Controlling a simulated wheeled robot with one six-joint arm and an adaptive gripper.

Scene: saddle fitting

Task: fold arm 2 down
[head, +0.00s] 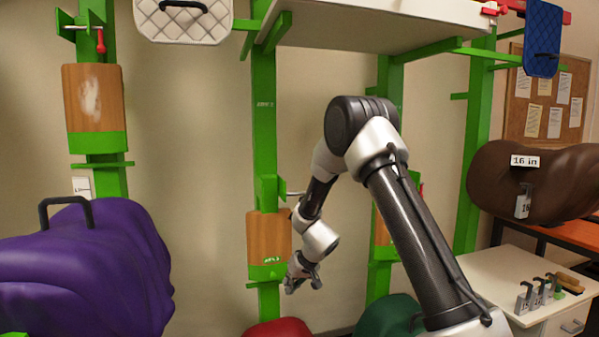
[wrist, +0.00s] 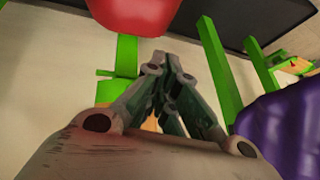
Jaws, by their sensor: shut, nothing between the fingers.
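A wood-faced arm with a green lower end (head: 268,228) stands upright, flat along the middle green post (head: 264,130). Small white lettering on both post and arm seems to read "ARM 2". My gripper (head: 303,284) is just right of the arm's lower end in the head view, pointing down. I cannot tell whether it touches the arm. In the wrist view my gripper (wrist: 168,62) has its fingers drawn together with nothing held. A green post (wrist: 126,52) shows behind the fingers there, and the fingers hide part of the wood and green behind them.
A red saddle (head: 280,329) lies low below the arm; it looms near in the wrist view (wrist: 118,10). A purple saddle (head: 80,265) is left, a green one (head: 388,317) right. A white shelf (head: 375,20) overhangs. Another wood-faced arm (head: 95,100) stands upright at left.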

